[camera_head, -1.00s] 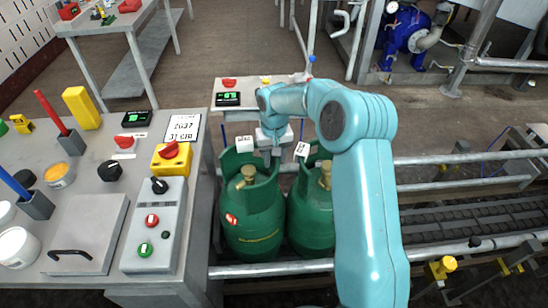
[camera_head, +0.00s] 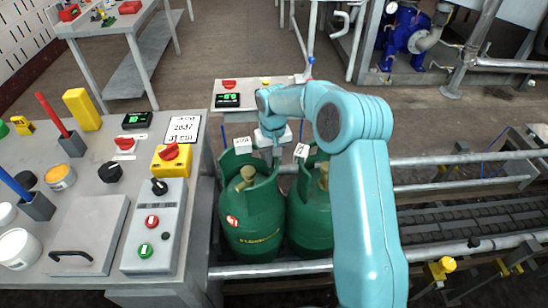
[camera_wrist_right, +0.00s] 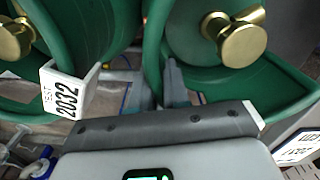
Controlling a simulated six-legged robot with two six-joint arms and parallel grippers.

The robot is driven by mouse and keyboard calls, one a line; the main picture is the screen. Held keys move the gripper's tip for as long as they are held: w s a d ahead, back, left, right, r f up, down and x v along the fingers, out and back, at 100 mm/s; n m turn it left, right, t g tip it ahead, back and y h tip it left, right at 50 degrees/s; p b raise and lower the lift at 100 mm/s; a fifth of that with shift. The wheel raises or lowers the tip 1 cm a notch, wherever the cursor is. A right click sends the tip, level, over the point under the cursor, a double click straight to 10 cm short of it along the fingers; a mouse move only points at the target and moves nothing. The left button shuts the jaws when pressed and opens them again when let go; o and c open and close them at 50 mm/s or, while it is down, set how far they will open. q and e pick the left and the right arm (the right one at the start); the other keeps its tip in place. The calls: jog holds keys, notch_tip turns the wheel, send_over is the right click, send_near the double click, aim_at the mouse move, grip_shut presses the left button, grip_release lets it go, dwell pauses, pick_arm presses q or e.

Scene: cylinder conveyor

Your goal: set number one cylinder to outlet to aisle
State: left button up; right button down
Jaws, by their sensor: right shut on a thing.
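In the right wrist view, a finger (camera_wrist_right: 174,85) is against the collar of the cylinder at right (camera_wrist_right: 262,85); the cylinder at left (camera_wrist_right: 85,35) carries a tag (camera_wrist_right: 66,97) reading 2032. My left gripper is out of view.
A grey control bench (camera_head: 95,225) stands close on the left, with a card (camera_head: 184,129) reading 2037 and 31 cm. A small stand with a green display (camera_head: 228,100) is behind the cylinders. A dark roller conveyor (camera_head: 470,220) with metal rails runs right.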

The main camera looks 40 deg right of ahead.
jog(key=shift+w+r+n+p, duration=0.15)
jog(key=shift+w+n+p, duration=1.15)
jog(key=shift+w+n, duration=1)
jog(key=shift+s+n, duration=0.2)
jog(key=shift+n, duration=0.1)
jog(key=c, duration=1.2)
grip_release()
jog(key=shift+s, duration=0.1)
notch_tip(320, 180, up, 16)
jog(key=shift+r+p, duration=0.1)
jog(key=shift+p, duration=0.5)
